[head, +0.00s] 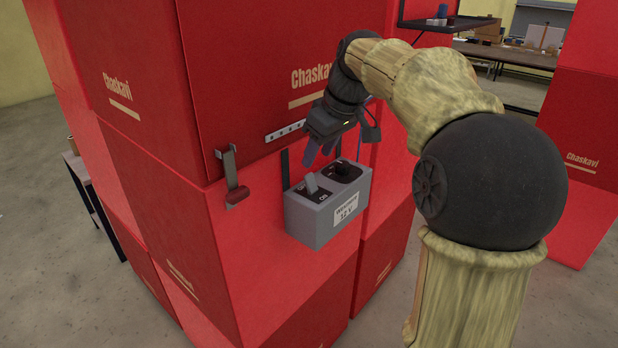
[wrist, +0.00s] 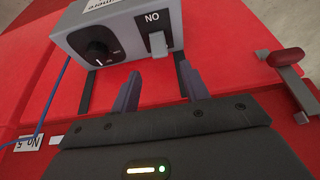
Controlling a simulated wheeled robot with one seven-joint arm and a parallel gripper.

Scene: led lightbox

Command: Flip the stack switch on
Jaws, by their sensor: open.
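A grey control box (head: 318,222) is mounted on the red stack front. On it is a light grey switch toggle (head: 311,183) beside a printed "ON", and a black round knob (head: 343,170). The box also shows upside down in the wrist view (wrist: 125,24), with the toggle (wrist: 157,42) facing me. My gripper (head: 318,157) is just above the box in the head view. In the wrist view its two fingers (wrist: 157,77) are apart and empty, one on each side of the toggle's line, short of it. I cannot tell which way the toggle is tilted.
A metal lever with a red handle (head: 237,194) hangs left of the box and shows at the right of the wrist view (wrist: 287,58). A blue cable (wrist: 50,100) runs past the knob side. A dark shelf (head: 445,24) juts out above. Red boxes (head: 590,150) stand at right.

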